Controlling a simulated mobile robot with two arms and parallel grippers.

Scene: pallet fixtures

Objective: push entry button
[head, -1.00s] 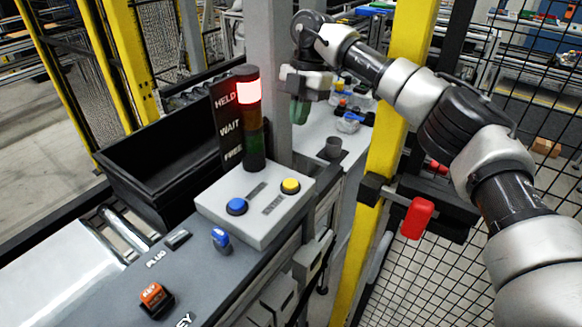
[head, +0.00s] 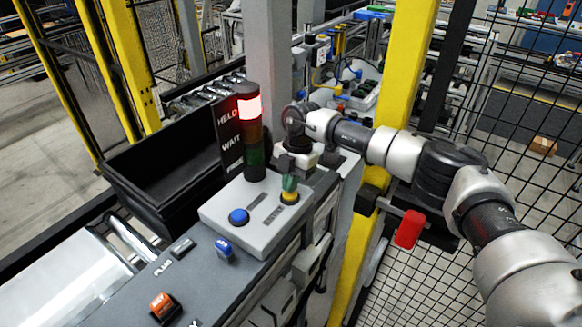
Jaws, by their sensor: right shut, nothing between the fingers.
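The grey button box (head: 225,205) stands on the dark console and carries a blue button (head: 238,216) and a yellow button (head: 289,198). The lettering beside the buttons is too small to read surely. My right gripper (head: 289,186) is shut and empty, with its green fingertips pointing down at the yellow button. The tips overlap the top of the button; I cannot tell whether they touch or press it. My left gripper is not in view.
A signal tower (head: 253,150) glows red beside HELD. A black bin (head: 165,170) stands left of it. A blue plug (head: 223,247) and an orange key piece (head: 163,306) sit on the console. A yellow post (head: 408,80) and a red handle (head: 410,229) are close to my right arm.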

